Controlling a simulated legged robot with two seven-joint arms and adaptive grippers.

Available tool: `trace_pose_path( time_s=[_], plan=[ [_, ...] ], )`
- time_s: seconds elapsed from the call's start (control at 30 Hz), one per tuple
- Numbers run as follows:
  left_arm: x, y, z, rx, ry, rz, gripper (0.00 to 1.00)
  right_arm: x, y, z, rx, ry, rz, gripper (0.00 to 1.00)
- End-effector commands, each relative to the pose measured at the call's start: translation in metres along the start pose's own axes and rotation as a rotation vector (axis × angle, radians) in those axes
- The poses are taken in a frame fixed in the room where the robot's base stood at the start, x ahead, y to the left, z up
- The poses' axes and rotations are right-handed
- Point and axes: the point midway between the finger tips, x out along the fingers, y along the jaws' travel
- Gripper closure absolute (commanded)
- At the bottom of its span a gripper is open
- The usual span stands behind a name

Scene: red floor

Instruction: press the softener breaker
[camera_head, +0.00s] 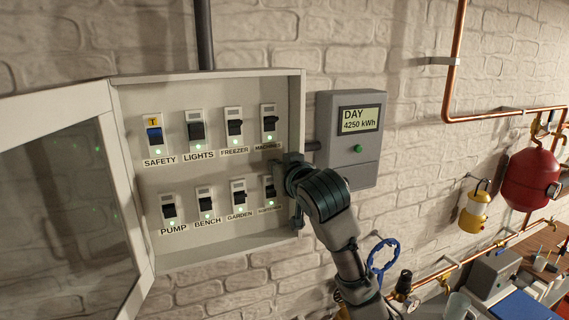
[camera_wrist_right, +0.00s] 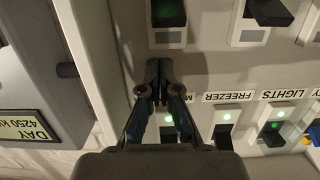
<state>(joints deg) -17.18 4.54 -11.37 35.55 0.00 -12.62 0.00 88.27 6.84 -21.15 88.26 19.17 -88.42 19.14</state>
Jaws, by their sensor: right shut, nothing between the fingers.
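The softener breaker (camera_head: 270,187) is at the right end of the bottom row in the open breaker box. It has a dark lever in a white housing, and its small label is hard to read. In the right wrist view, this breaker (camera_wrist_right: 168,14) sits at the top edge, partly cut off. My right gripper (camera_head: 286,166) is at the box's right side, close to the softener and machines breakers. In the wrist view its fingertips (camera_wrist_right: 158,72) are together and empty, below the softener breaker in the picture; contact cannot be told. My left gripper is not in view.
The machines breaker (camera_head: 269,122) is above, and the garden breaker (camera_head: 238,195) is to the left. The box's glass door (camera_head: 66,190) is swung open left. A grey meter (camera_head: 352,150) reading DAY 4250 kWh is right of the box. Copper pipes (camera_head: 452,75) run farther right.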

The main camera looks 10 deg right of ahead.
Motion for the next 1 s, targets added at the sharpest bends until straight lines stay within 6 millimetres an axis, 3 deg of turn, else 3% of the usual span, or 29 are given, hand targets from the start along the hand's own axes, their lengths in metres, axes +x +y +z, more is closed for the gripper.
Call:
trace_pose_path(
  time_s=[0.3,0.77,1.0],
  plan=[
    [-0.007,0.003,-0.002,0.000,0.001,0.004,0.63,-0.012,-0.001,0.035,0.000,-0.001,0.000,1.00],
    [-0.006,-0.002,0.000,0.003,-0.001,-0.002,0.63,-0.013,0.002,0.040,0.002,0.005,0.000,1.00],
    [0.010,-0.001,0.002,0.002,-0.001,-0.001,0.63,-0.014,0.000,0.046,0.001,0.103,0.000,1.00]
  ],
)
